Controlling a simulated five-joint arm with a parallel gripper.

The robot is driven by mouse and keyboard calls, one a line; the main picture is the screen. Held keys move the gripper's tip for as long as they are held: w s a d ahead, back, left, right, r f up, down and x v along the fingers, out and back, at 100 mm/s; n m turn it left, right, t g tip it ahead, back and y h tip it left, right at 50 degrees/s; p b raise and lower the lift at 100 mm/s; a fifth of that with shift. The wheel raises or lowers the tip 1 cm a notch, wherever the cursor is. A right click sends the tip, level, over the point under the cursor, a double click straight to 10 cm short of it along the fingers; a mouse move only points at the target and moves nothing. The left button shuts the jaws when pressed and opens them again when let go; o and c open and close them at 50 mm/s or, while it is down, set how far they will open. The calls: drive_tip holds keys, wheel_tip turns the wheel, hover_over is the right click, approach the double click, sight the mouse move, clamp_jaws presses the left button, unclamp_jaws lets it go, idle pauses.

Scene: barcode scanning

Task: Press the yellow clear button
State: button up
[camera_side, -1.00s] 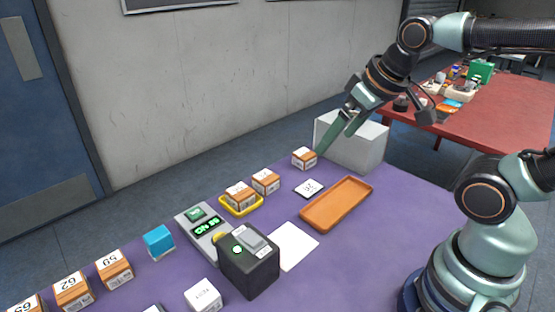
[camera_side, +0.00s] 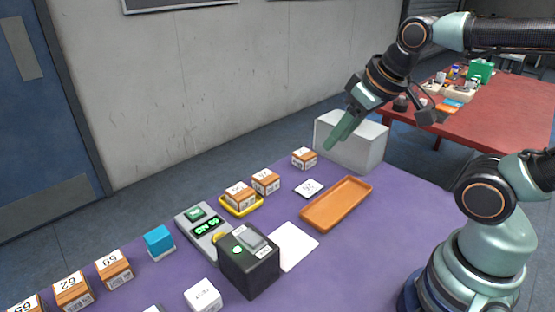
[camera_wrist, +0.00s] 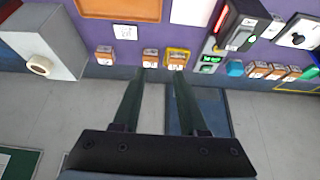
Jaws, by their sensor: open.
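The yellow clear button (camera_side: 217,238) shows as a small yellow patch on the grey console (camera_side: 190,219), beside its green display (camera_side: 207,227). The black scanner box (camera_side: 250,272) partly hides it. The console's green display also shows in the wrist view (camera_wrist: 209,68), right of my fingers, but I cannot make out the button clearly there. My gripper (camera_side: 330,146) is in the air at the far end of the table, in front of the white box, well right of the console. In the wrist view my gripper (camera_wrist: 160,72) is open, with nothing between its fingers.
A boxed block (camera_side: 240,197) sits on the yellow tray (camera_side: 227,208) beside the console. Two more blocks (camera_side: 265,182) (camera_side: 304,158) stand farther back. An orange tray (camera_side: 309,219), a label card (camera_side: 309,188), a blue block (camera_side: 158,241) and a white box (camera_side: 365,150) are around.

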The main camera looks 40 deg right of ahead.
clamp_jaws()
idle(1.4)
